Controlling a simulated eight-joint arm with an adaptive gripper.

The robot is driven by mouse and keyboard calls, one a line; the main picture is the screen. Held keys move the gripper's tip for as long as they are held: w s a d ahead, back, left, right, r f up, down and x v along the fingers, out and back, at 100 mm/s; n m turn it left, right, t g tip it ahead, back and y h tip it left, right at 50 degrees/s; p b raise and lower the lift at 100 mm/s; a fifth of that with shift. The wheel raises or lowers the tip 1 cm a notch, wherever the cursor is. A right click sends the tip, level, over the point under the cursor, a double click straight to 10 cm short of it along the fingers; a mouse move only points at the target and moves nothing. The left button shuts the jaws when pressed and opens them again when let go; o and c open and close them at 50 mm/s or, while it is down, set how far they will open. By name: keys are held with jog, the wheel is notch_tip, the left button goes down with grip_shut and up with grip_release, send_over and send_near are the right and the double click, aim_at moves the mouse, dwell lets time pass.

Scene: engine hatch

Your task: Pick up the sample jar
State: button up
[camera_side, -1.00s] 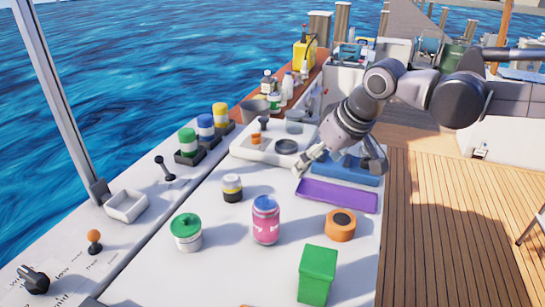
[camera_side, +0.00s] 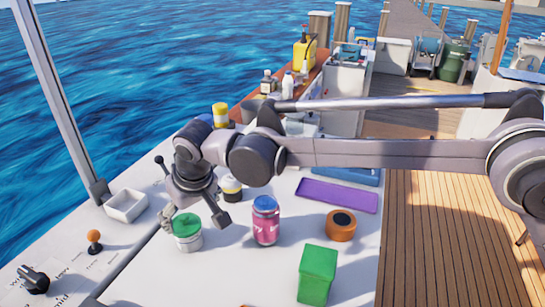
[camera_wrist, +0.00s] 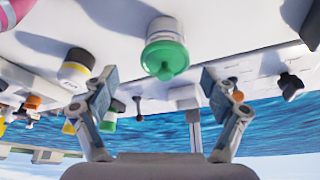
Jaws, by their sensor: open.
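The sample jar seems to be the white jar with a green lid (camera_side: 189,240); it stands upright on the white counter. In the wrist view, which is upside down, the green-lidded jar (camera_wrist: 164,50) is just beyond the fingertips, roughly centred between them. My gripper (camera_side: 195,217) is at the jar's top in the side view, with one finger on either side of the lid. My gripper (camera_wrist: 158,78) is open and empty, its fingers spread wide. I cannot tell whether a finger touches the jar.
A pink jar with a blue lid (camera_side: 265,224) stands to the right. A small black-and-yellow jar (camera_side: 231,189) is close behind my wrist. An orange roll (camera_side: 341,225), a green box (camera_side: 317,275) and a purple tray (camera_side: 337,195) lie farther right. A white bin (camera_side: 126,206) is left.

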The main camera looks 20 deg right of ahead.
aim_at(190, 224)
jog(key=x, duration=0.3)
jog(key=shift+w+f, duration=0.15)
jog(key=shift+f, duration=0.15)
jog(key=shift+s+a+x, duration=0.15)
jog(key=shift+s+x, duration=0.05)
jog(key=shift+x, duration=1.1)
jog(key=shift+s+a+x, duration=0.1)
jog(key=shift+s+x, duration=0.1)
jog(key=shift+x, duration=1.1)
jog(key=shift+f, duration=0.15)
jog(key=shift+c, duration=0.3)
jog(key=c, duration=1.3)
